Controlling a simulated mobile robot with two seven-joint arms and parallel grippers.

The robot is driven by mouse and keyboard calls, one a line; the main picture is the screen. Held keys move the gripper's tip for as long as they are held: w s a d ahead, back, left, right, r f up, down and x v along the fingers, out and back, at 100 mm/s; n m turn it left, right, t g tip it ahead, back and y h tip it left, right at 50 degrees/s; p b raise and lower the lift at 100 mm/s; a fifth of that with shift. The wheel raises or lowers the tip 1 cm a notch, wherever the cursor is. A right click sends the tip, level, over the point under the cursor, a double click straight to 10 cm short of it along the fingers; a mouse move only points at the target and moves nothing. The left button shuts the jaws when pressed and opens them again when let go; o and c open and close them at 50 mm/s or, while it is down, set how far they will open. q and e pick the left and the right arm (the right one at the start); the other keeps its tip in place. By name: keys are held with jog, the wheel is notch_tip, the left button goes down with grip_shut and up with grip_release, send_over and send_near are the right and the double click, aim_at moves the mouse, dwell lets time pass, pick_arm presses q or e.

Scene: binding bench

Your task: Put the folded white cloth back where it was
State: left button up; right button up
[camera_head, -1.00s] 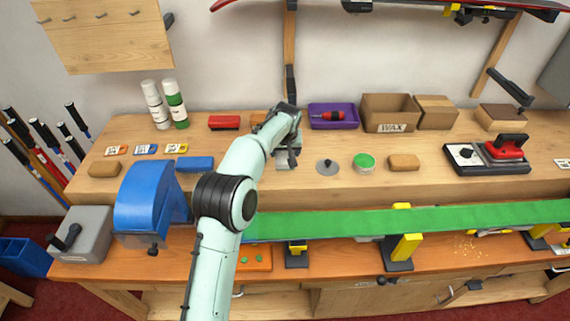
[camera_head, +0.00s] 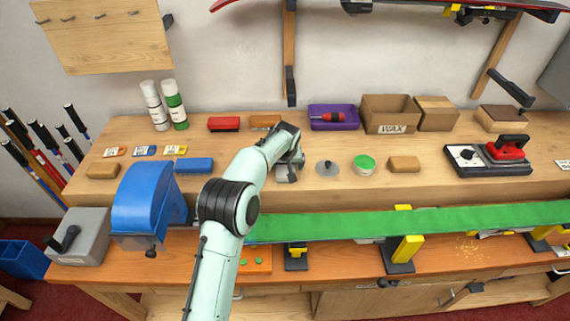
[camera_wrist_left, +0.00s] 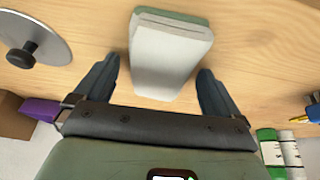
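A pale block-like thing, white with a grey-green end, which I take for the folded white cloth (camera_wrist_left: 170,62), shows in the left wrist view. It lies between the two spread fingers of my left gripper (camera_wrist_left: 158,90), with a small gap on the left side; contact on the right side is hard to tell. In the head view my left gripper (camera_head: 288,172) is low over the middle of the raised bench shelf, and the arm and hand hide most of the cloth. My right gripper is not in view.
A grey disc with a knob (camera_head: 327,168) is just right of the gripper, then a green-lidded tin (camera_head: 364,164). A long green-topped ski (camera_head: 420,221) runs in front.

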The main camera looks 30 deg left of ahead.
pick_arm(q)
jog(key=shift+r, duration=0.3)
jog(key=v, duration=1.1)
jog(key=shift+r, duration=0.35)
jog(key=shift+s+d, duration=0.1)
